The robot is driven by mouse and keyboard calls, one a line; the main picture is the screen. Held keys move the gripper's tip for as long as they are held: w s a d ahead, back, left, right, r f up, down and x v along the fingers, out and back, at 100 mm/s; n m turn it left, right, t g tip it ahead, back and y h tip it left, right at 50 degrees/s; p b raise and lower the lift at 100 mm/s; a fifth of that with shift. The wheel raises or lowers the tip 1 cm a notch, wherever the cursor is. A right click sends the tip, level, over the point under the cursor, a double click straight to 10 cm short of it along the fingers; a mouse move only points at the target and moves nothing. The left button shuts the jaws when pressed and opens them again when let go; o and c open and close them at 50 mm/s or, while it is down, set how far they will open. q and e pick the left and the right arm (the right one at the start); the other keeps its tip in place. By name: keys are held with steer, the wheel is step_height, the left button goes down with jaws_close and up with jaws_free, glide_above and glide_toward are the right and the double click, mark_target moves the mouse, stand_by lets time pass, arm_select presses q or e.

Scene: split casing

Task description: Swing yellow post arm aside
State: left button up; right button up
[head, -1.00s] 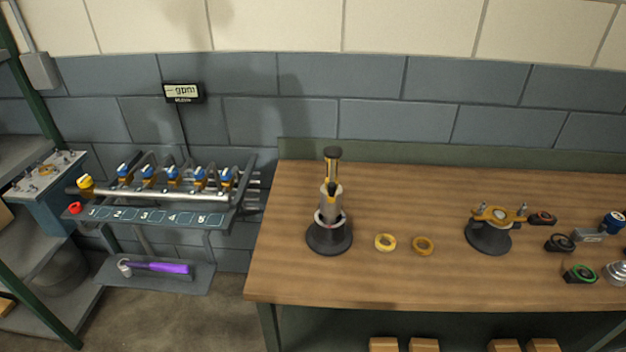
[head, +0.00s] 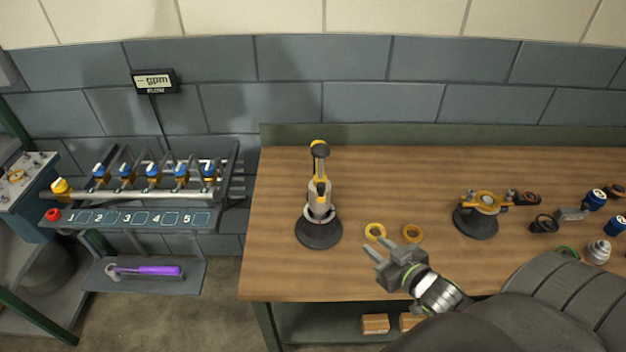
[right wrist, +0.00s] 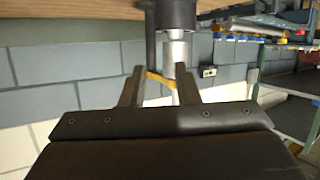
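The post (head: 319,195) stands upright on a round black base on the wooden bench, with a grey body and a pale ring low down. Its yellow arm (head: 318,166) is at the top, with a dark round end. My right gripper (head: 371,262) is open and empty, to the right of and nearer than the post, apart from it. In the right wrist view, which looks upside down, the grey post (right wrist: 177,52) and a yellow part (right wrist: 158,80) show beyond the two spread fingers (right wrist: 160,72). My left gripper is not in view.
A black stand with a yellow top (head: 477,213) and several small parts are farther right. A valve rack (head: 140,195) and a purple-handled tool (head: 150,270) are left of the bench. Bench left of the post is clear.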

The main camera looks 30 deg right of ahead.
step_height(320, 180, up, 8)
steer(key=w+a+n+t+y, duration=0.2)
steer(key=t+y, duration=0.1)
steer(key=y, duration=0.2)
steer(key=b, duration=1.1)
glide_toward(324, 190)
steer(key=x, duration=0.4)
steer(key=shift+w+f, duration=0.2)
steer(key=shift+f, duration=0.25)
steer(key=x, duration=0.2)
steer(key=b+x, duration=0.1)
steer(key=x, duration=0.4)
steer(key=shift+r+b, duration=0.3)
steer(key=shift+r, duration=0.05)
steer(key=shift+w+a, duration=0.25)
steer(key=shift+w, duration=0.45)
jaws_close()
